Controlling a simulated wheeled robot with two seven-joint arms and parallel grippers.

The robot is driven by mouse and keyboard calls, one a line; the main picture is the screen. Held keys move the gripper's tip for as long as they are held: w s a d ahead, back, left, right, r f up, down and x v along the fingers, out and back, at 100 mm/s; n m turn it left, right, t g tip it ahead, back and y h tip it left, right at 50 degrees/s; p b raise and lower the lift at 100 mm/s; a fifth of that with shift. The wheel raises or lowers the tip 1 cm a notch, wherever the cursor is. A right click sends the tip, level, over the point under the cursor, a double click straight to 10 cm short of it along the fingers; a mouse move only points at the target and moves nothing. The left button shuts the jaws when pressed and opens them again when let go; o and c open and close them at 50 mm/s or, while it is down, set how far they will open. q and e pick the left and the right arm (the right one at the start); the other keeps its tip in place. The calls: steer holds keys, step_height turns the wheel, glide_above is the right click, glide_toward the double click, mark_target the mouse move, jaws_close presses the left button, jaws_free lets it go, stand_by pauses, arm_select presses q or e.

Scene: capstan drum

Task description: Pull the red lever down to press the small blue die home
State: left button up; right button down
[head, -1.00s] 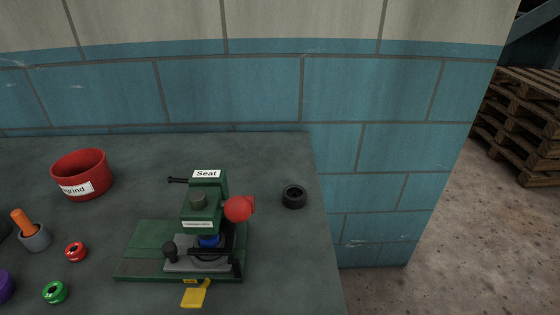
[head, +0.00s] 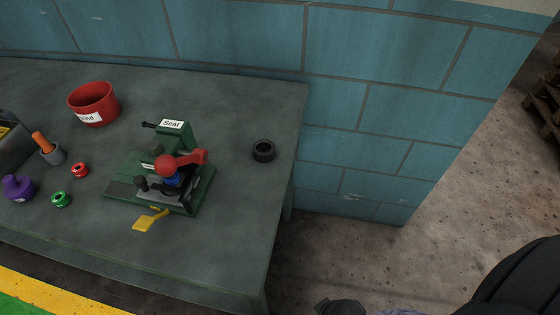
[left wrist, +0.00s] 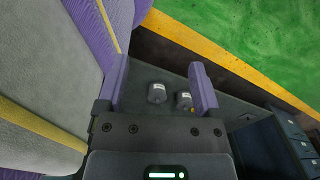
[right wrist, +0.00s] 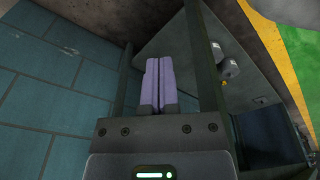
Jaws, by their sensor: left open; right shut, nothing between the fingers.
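The green press (head: 172,137), labelled "Seat", stands on the bench. Its red lever (head: 192,158) reaches forward from the press's right side and ends in a round red knob (head: 166,166). The blue die (head: 172,180) shows partly below the knob, in the press above its grey base; whether it is fully seated I cannot tell. My left gripper (left wrist: 159,64) is open and empty in the left wrist view. My right gripper (right wrist: 158,62) is shut and empty in the right wrist view. Neither gripper is at the press.
A yellow tab (head: 150,220) sticks out in front of the press. A black ring (head: 263,151) lies to its right. A red bin (head: 94,104), a red ring (head: 80,170), a green ring (head: 61,199) and a purple piece (head: 18,188) are left. The bench front is clear.

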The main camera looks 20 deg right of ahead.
arm_select(q)
step_height(320, 180, up, 9)
steer(key=w+d+p, duration=0.1)
steer(key=d+p, duration=0.1)
steer(key=p, duration=0.6)
steer(key=shift+w+d+t, duration=0.25)
steer(key=shift+d+t, duration=0.05)
steer(key=shift+d, duration=0.05)
arm_select(e)
steer(key=w+a+r+m+t+y, duration=0.2)
steer(key=w+a+r+m+t, duration=0.1)
steer(key=r, duration=0.9)
steer(key=w+a+r+m+t+y, duration=0.2)
steer(key=w+r+m+t, duration=0.4)
steer(key=w+r, duration=0.3)
steer(key=w+a+r+m+t+y, duration=0.3)
steer(key=w+r+t, duration=0.4)
steer(key=r, duration=0.8)
steer(key=shift+a+m+y, duration=0.3)
steer(key=shift+m+y, duration=0.2)
steer(key=shift+m, duration=0.2)
